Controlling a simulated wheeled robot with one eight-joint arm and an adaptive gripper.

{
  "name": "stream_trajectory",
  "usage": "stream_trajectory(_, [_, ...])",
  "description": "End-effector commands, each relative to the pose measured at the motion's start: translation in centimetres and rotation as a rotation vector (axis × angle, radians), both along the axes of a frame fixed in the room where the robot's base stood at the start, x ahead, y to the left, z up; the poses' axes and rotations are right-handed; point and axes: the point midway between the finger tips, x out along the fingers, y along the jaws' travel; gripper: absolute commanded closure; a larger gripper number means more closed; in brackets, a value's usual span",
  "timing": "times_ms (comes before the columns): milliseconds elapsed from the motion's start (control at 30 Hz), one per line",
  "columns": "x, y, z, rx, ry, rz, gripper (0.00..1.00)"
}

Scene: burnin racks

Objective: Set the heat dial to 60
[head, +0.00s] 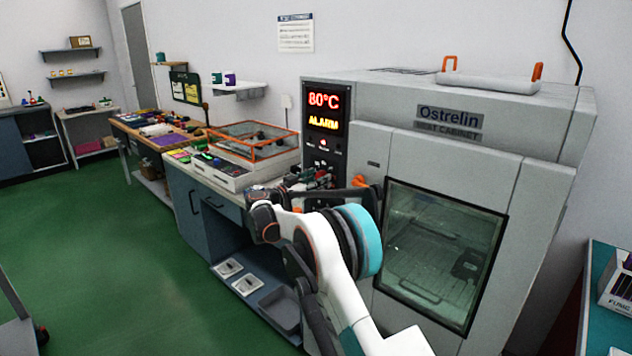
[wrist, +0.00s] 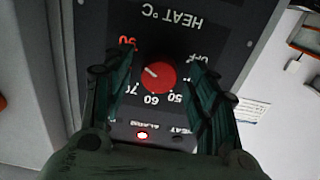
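The heat dial (wrist: 160,77) is a round red knob on a dark panel, seen upside down in the wrist view. Its white line points toward the upper left, between the 70 mark and a red number; the 60 mark (wrist: 151,100) is below the knob. My gripper (wrist: 163,78) is open, with one dark finger on each side of the dial; I cannot tell if they touch it. The cabinet display (head: 324,109) reads 80°C in red and ALARM in yellow. In the head view the dial is hidden behind my gripper.
The heat cabinet (head: 545,180) has a windowed door (head: 440,250) right of the panel. A red lamp (wrist: 142,135) is lit on the panel. A counter with an orange-framed clear box (head: 250,140) stands to the left. The green floor is clear there.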

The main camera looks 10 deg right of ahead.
Motion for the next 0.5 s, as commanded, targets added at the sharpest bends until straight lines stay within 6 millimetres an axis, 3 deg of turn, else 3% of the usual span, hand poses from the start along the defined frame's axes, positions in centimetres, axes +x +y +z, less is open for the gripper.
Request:
stream_trajectory(33, [-0.01,0.01,0.0,0.0,0.0,0.0,0.58])
stream_trajectory(167, [-0.01,0.02,-0.01,0.0,0.0,0.0,0.88])
stream_trajectory(200, [-0.01,0.02,-0.01,0.0,0.0,0.0,0.91])
stream_trajectory(500, [-0.01,0.04,0.02,-0.011,0.015,0.001,0.91])
